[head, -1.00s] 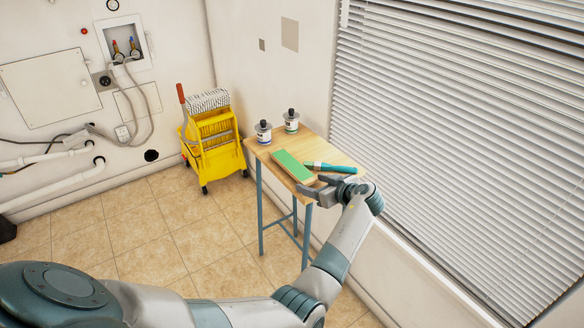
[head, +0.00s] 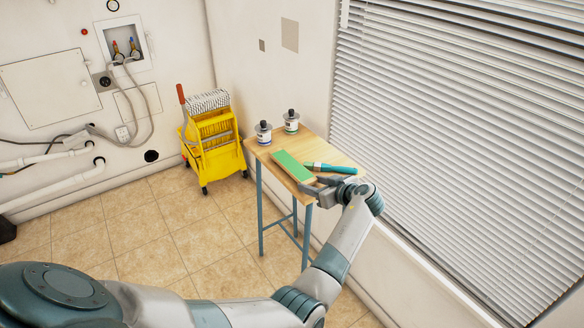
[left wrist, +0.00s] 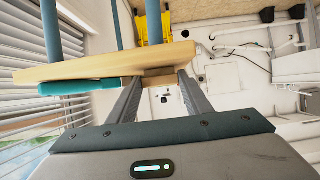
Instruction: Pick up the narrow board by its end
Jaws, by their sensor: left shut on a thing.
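The narrow board (head: 292,165) has a green top and pale wooden edges and lies on the small wooden table. Its near end is at my left gripper (head: 312,187), which is shut on that end. In the left wrist view, which looks upside down, the board's end (left wrist: 158,80) sits between the two fingers (left wrist: 160,84), next to the table edge. The board still appears to lie flat on the table top. The fingers hide part of the near end. My right gripper is not in view.
The table (head: 318,149) also bears a teal-handled tool (head: 332,168) close to the right of the board and two small bottles (head: 264,133) (head: 291,122) at the back. A yellow mop wringer bucket (head: 213,145) stands left on the tiled floor. Window blinds (head: 460,120) are close on the right.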

